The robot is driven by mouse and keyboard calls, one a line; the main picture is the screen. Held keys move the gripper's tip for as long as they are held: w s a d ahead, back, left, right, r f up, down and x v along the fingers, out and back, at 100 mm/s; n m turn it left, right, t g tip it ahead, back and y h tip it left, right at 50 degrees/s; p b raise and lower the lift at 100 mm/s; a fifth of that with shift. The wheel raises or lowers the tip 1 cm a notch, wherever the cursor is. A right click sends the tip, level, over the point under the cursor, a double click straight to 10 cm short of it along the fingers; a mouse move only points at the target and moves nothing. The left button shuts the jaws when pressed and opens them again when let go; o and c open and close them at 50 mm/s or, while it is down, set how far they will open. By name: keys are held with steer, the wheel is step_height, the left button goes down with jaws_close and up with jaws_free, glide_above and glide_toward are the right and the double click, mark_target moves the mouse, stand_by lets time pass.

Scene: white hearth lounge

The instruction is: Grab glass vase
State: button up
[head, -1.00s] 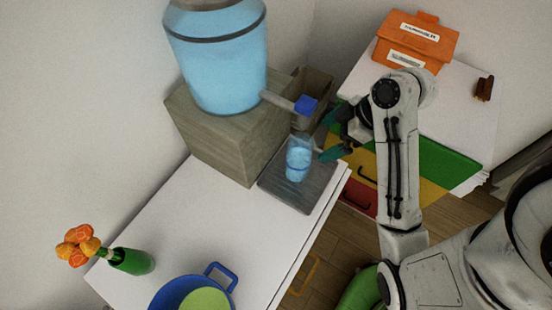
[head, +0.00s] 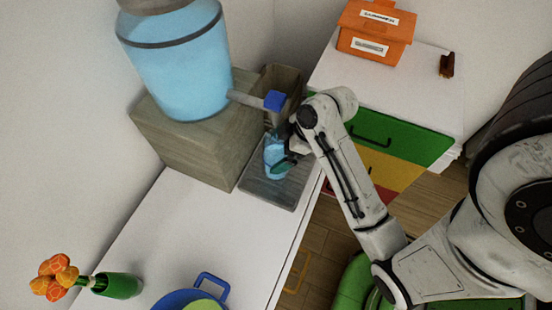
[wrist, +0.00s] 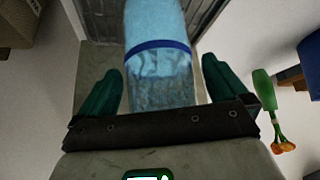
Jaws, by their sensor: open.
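The glass vase (head: 271,153) is a light-blue, clear vessel with a darker blue band. It stands upright on the grey tray (head: 268,194) under the dispenser spout, and my gripper partly hides it in the head view. In the wrist view the vase (wrist: 158,62) lies centred between the two dark green fingers. My gripper (head: 283,160) is open at the vase's right side in the head view. In the wrist view my gripper (wrist: 161,88) has a finger on each side, with a small gap visible at each.
A large blue water jug (head: 180,60) sits on a wooden block (head: 195,150) beside the vase, its blue-tipped spout (head: 274,100) close above. An orange box (head: 372,45) tops the drawer cabinet.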

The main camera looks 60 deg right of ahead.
jaws_close()
stand_by(0.9)
steer(key=shift+r, duration=0.1)
